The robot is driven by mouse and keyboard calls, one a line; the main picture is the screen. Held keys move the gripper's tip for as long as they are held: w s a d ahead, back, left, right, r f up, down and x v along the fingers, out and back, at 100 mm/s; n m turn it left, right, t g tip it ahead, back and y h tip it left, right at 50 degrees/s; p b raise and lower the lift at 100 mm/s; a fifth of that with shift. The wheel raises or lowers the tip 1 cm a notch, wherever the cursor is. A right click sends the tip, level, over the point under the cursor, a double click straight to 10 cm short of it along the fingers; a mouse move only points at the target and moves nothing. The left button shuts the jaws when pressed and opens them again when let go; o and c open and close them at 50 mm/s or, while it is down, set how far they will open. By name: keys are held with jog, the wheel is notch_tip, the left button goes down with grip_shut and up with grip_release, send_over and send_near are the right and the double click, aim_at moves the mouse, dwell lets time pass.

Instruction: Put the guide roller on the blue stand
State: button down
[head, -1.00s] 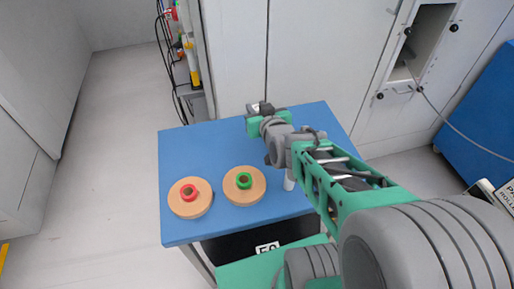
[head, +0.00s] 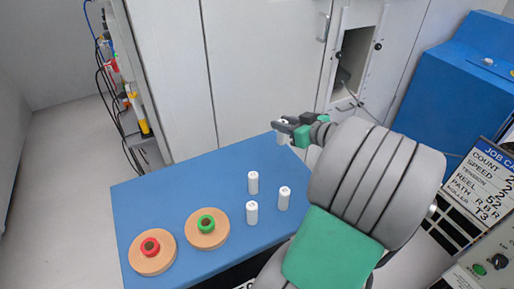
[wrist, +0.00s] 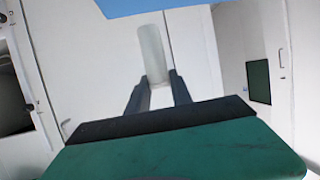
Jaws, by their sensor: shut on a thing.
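My gripper (head: 281,128) is shut on a pale, whitish cylinder, likely the guide roller (wrist: 153,55), which stands up between the two fingers in the wrist view. In the head view the gripper is over the far right corner of the blue table (head: 160,198), clear of the other things there. Three similar white rollers stand upright on the table: one at the back (head: 253,183), one in front (head: 252,213) and one to the right (head: 284,199). A blue stand-like unit (head: 450,110) is at the right, away from the gripper. I cannot tell which blue thing is the stand.
Two tan reels lie on the table, one with a red core (head: 150,254) and one with a green core (head: 207,230). Grey cabinets (head: 260,70) line the back. A job card panel (head: 488,185) stands at the right. The table's left rear is clear.

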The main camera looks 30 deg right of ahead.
jog(key=shift+w+d+f+p, duration=0.1)
jog(key=shift+w+d+f, duration=0.2)
jog(key=shift+w+f, duration=1.2)
jog(key=shift+w+d+f+p, duration=0.1)
jog(key=shift+w+d+f, duration=0.15)
jog(key=shift+w+f, duration=1.25)
jog(key=shift+w+d+f+p, duration=0.1)
jog(key=shift+w+d+f, duration=0.2)
jog(key=shift+w+f, duration=1.2)
jog(key=shift+s+f, duration=0.65)
jog(key=shift+f, duration=0.05)
jog(key=c, duration=1.6)
grip_release()
jog(key=shift+f, duration=0.1)
jog(key=o, duration=0.5)
jog(key=shift+c, duration=0.2)
jog(key=shift+s+r, duration=0.1)
jog(key=shift+r, duration=0.2)
jog(key=v, duration=1.1)
jog(key=shift+s+b, duration=0.4)
